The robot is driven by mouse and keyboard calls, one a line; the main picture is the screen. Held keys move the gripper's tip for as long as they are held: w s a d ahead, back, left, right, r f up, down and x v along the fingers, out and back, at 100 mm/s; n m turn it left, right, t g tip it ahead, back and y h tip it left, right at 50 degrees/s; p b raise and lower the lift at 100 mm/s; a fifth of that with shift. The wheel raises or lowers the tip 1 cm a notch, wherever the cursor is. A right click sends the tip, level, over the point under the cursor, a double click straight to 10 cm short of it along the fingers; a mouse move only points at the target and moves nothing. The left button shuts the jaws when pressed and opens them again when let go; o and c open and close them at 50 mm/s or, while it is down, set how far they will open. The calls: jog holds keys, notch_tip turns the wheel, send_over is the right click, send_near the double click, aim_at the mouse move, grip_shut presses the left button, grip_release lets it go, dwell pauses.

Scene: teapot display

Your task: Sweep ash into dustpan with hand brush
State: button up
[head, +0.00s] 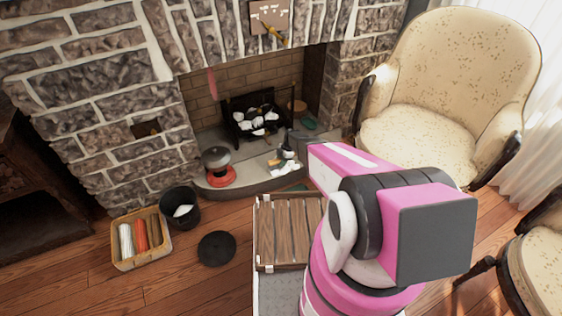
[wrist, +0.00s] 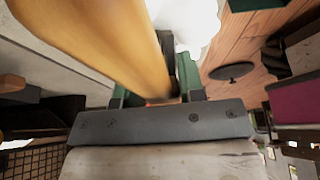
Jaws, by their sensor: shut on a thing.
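My gripper (wrist: 158,92) is shut on an ochre handle, which looks like the hand brush (wrist: 95,38), in the wrist view. The handle runs between the green fingers toward the camera; its bristles cannot be made out. In the head view, my gripper (head: 288,153) is low over the hearth's front edge, beside a small ochre piece, probably the brush. White ash (head: 285,168) lies on the hearth just below it. A white patch (wrist: 185,22) beside the handle in the wrist view is probably ash. I cannot clearly identify the dustpan; a green thing shows under the ash at the hearth's edge.
A kettle (head: 216,158) stands on a red base on the hearth (head: 240,180). A grate with white lumps (head: 257,120) is behind. A black bucket (head: 180,207), a round black lid (head: 216,248) and a basket (head: 141,240) are on the floor at left. An armchair (head: 425,135) stands at right.

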jog(key=shift+f, duration=0.6)
dwell(0.7)
jog(key=shift+s+d, duration=0.1)
jog(key=shift+s+d, duration=0.25)
jog(key=shift+s, duration=0.35)
jog(key=shift+s+d, duration=0.25)
jog(key=shift+s, duration=0.35)
jog(key=shift+s, duration=0.1)
jog(key=shift+s+d, duration=0.25)
jog(key=shift+s, duration=0.3)
jog(key=shift+s+d, duration=0.25)
jog(key=shift+s, duration=0.3)
jog(key=shift+r, duration=0.1)
jog(key=shift+r, duration=1.7)
